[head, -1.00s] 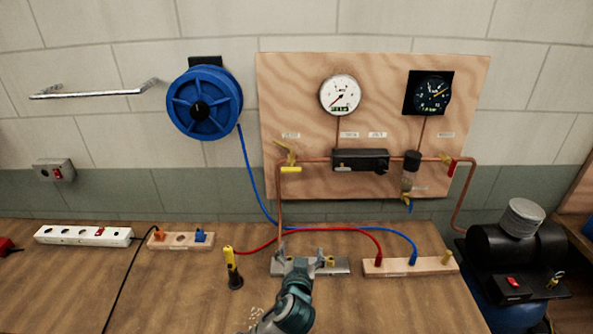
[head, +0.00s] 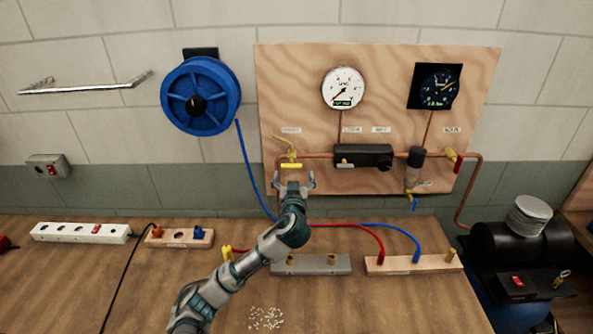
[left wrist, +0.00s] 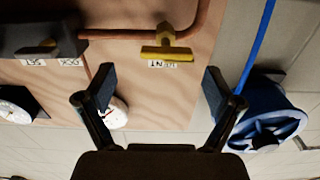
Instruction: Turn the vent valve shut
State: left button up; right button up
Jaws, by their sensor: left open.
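My left gripper (head: 294,180) is open and empty just below the handle in the head view. In the left wrist view, its fingers (left wrist: 158,84) are spread wide and the handle lies beyond the tips, not visibly between them. I cannot tell if they touch. My right gripper is not in view.
The plywood board (head: 470,90) also carries a white gauge (head: 343,88), a dark gauge (head: 436,87), a black block (head: 362,155) and a red-handled valve (head: 458,163). A blue hose reel (head: 201,97) hangs left. A grey fixture (head: 325,265) stands on the bench below.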

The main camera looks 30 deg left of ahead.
aim_at(291, 164)
pick_arm(q)
jog(key=w+a, duration=0.1)
jog(key=a, duration=0.1)
jog(key=w+a, duration=0.1)
jog(key=a, duration=0.1)
jog(key=shift+w+a+f, duration=0.1)
jog(key=shift+w+f, duration=0.2)
jog(key=shift+f, duration=0.1)
jog(key=d, duration=0.3)
jog(key=shift+r, duration=0.4)
jog(key=c, duration=0.5)
jog(key=shift+s+d+r, duration=0.1)
jog(key=c, duration=0.5)
jog(key=shift+s+a, duration=0.25)
jog(key=c, duration=0.3)
jog(key=shift+s+a+r, duration=0.2)
jog(key=shift+s+a, duration=0.15)
jog(key=shift+a, duration=0.2)
jog(key=c, duration=0.3)
jog(key=shift+s, duration=0.1)
grip_shut()
jog(key=shift+w+d+r, duration=0.1)
jog(key=shift+w+d, duration=0.1)
jog(key=shift+w, duration=0.05)
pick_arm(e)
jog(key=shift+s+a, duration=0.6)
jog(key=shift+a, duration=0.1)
